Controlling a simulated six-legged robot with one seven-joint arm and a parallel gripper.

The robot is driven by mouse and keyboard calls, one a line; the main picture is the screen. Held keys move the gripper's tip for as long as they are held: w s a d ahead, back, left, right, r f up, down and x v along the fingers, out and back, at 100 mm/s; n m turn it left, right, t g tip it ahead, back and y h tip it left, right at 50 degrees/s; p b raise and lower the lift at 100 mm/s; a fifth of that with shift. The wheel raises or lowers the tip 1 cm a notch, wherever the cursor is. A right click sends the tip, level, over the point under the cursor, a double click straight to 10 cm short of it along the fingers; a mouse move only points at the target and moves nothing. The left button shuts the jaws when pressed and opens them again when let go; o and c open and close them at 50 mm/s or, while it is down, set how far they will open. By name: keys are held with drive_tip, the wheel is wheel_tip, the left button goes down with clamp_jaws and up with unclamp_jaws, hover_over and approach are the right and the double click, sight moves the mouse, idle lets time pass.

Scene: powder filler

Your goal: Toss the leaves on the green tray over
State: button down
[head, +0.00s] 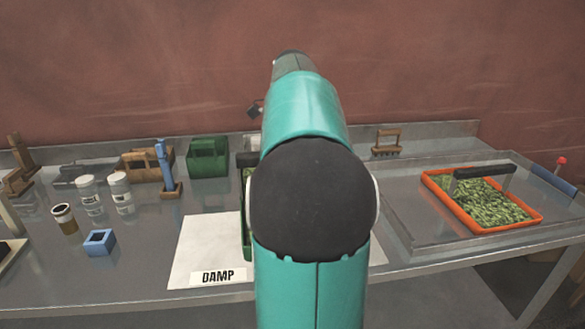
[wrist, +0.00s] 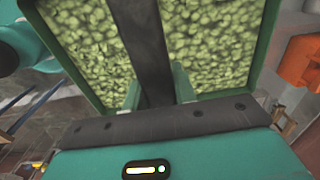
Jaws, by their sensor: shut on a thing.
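The green tray (head: 246,225) shows only as a narrow left edge behind my arm in the head view, over the white DAMP sheet (head: 195,248). In the wrist view the green tray (wrist: 262,50) is full of pale green leaves (wrist: 212,45). Its dark handle bar (wrist: 143,40) runs across above the leaves and down between my fingers. My gripper (wrist: 158,90) is shut on this handle. In the head view my gripper is hidden behind my arm. I cannot tell whether the tray rests on the sheet or is raised.
An orange tray of leaves (head: 427,187) with a dark handle stands in a shallow metal area at right. A green box (head: 208,158), a blue stand (head: 165,168), white-lidded jars (head: 120,190), a brown-banded cup (head: 64,218) and a blue block (head: 100,243) stand at left.

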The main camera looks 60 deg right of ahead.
drive_tip(key=shift+r, duration=1.05)
wheel_tip(320, 180, up, 7)
drive_tip(key=shift+f, duration=3.5)
